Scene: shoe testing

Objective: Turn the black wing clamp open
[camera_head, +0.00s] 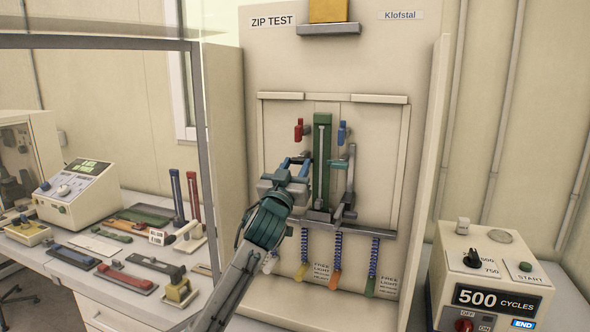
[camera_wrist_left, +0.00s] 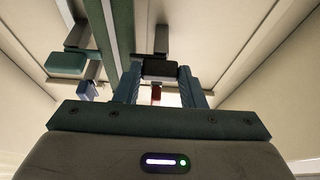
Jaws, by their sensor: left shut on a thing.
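The black wing clamp (camera_wrist_left: 160,69) sits between the two blue fingers of my left gripper (camera_wrist_left: 162,84) in the left wrist view, and the gripper is shut on it. In the head view my left gripper (camera_head: 295,163) is at the panel, left of the green upright strip (camera_head: 322,165), and mostly hides the clamp. How far the clamp is turned cannot be told. A teal wing clamp (camera_head: 338,165) is right of the strip; its wing (camera_wrist_left: 67,63) also shows in the left wrist view. My right gripper is not in view.
A red clamp (camera_head: 299,130) and a blue clamp (camera_head: 343,132) stand above on the panel. Coiled springs with coloured ends hang below a grey crossbar (camera_head: 375,232). A counter box (camera_head: 490,270) stands at right, a bench (camera_head: 60,265) with samples at left. Cabinet side walls flank the panel.

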